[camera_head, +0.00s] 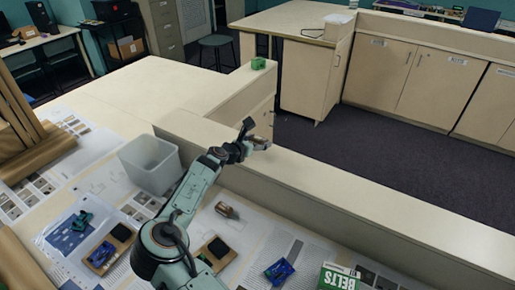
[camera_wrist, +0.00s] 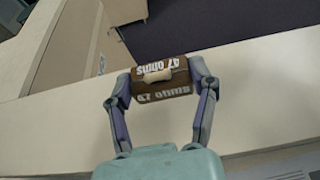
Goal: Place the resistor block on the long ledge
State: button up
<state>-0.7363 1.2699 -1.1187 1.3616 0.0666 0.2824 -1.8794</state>
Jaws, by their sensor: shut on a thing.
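The resistor block (camera_wrist: 162,82) is brown with white "47 OHMS" lettering. My gripper (camera_wrist: 162,85) is shut on it, with one finger at each end. In the head view my gripper (camera_head: 258,142) is at the inner side of the long ledge (camera_head: 330,185), near its far left part, with the block partly hidden by the fingers. The pale ledge top (camera_wrist: 245,95) lies behind and below the block in the wrist view. I cannot tell whether the block touches the ledge or is just above it.
A green object (camera_head: 258,63) sits on the shorter ledge. The ledge to the right is clear. Dark floor (camera_head: 380,155) lies beyond.

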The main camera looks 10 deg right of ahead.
jog(key=shift+f, duration=1.35)
jog(key=shift+f, duration=0.1)
jog(key=o, duration=1.2)
